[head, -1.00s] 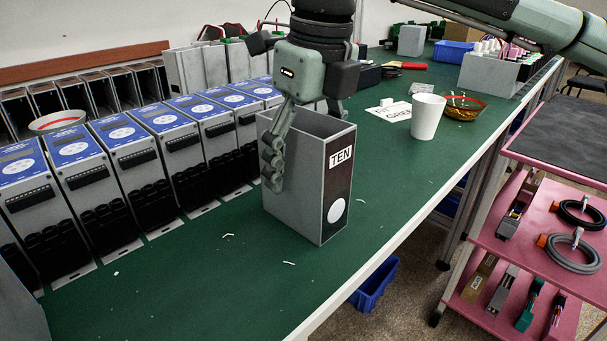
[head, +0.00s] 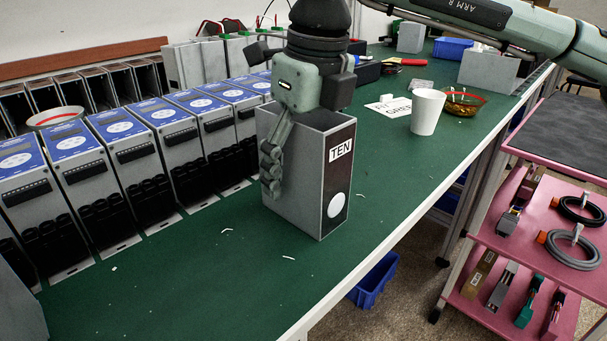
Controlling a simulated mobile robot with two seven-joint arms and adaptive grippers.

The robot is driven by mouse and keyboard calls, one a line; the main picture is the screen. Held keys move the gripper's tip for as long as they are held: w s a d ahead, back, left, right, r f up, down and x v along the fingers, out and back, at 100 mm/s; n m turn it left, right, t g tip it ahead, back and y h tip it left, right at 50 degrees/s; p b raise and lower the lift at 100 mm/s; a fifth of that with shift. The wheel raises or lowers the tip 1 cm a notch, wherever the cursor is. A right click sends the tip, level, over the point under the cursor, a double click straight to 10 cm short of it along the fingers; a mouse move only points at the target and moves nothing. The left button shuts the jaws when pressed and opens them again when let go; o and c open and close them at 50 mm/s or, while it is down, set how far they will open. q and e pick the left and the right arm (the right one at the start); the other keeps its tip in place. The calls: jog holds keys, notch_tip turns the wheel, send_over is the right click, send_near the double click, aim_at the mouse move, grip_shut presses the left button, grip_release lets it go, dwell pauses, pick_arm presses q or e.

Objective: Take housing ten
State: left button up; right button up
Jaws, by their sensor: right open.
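Housing ten (head: 290,205) is a grey open-topped box with a dark front panel, a "TEN" label and a white disc. It stands upright on the green bench. My right gripper (head: 278,165) is over its top left part, pointing down. One finger hangs outside, along the grey side face. The other finger is hidden, so I cannot tell whether it is inside the box. The jaws are open, and contact with the wall is unclear. My left gripper is not in view.
A row of blue-topped soft starters (head: 127,130) stands left of the housing. A white cup (head: 427,112), a glass bowl (head: 463,103) and a "GREEN" paper sign (head: 392,108) lie beyond it. The green bench (head: 215,285) in front is mostly clear, with small scraps. A pink cart (head: 480,240) stands right.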

dwell(0.4)
jog(key=c, duration=1.3)
jog(key=shift+c, duration=0.8)
